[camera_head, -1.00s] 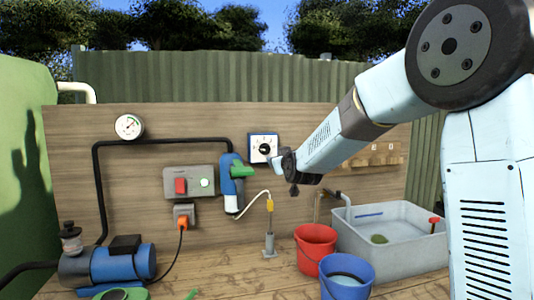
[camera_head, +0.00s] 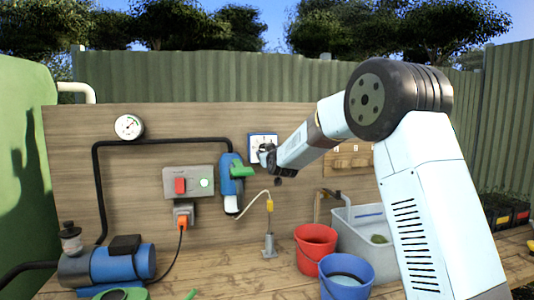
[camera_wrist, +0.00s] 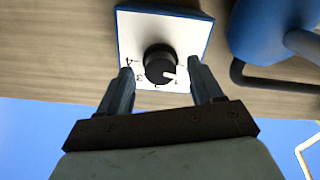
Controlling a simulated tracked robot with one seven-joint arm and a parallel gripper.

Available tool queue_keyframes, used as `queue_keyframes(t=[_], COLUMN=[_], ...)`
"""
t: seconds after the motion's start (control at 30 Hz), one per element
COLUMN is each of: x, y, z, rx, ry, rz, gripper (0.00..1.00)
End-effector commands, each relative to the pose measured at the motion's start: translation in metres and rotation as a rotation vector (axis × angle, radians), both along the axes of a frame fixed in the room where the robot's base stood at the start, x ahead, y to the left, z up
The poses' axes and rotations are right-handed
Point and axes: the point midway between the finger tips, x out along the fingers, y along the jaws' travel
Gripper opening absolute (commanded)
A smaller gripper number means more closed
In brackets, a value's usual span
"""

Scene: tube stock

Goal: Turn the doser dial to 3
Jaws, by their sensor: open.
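The doser dial is a black round knob (camera_wrist: 160,63) on a white plate with a blue edge (camera_wrist: 140,28). Small numerals ring the knob. In the wrist view the knob's white pointer mark faces the lower right, near what looks like the 1. My gripper (camera_wrist: 161,70) is open, with one finger on each side of the knob; I see gaps between the fingers and the knob. In the head view the dial plate (camera_head: 256,137) hangs on the wooden board, and my gripper (camera_head: 266,151) covers its lower part and the knob.
Left of the dial are a blue and green device (camera_head: 232,184) on a black pipe and a grey switch box (camera_head: 172,191). A red bucket (camera_head: 315,250), a blue bucket (camera_head: 346,280) and a grey tub (camera_head: 350,230) stand below my arm.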

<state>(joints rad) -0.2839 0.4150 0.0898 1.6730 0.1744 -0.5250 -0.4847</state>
Motion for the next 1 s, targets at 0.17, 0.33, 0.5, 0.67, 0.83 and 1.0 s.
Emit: queue_keyframes(t=[0.17,0.33,0.5,0.67,0.83,1.0], x=[0.017,0.023,0.023,0.023,0.022,0.022], y=[0.005,0.007,0.007,0.008,0.008,0.008], z=[0.000,0.001,0.000,0.001,0.000,0.001], rx=[0.001,0.001,0.001,0.001,0.001,0.001], ry=[-0.001,-0.001,0.000,0.000,0.000,0.000], rz=[0.000,0.000,0.001,0.001,0.001,0.001], gripper=[0.66,0.66,0.66,0.58,0.42,0.25])
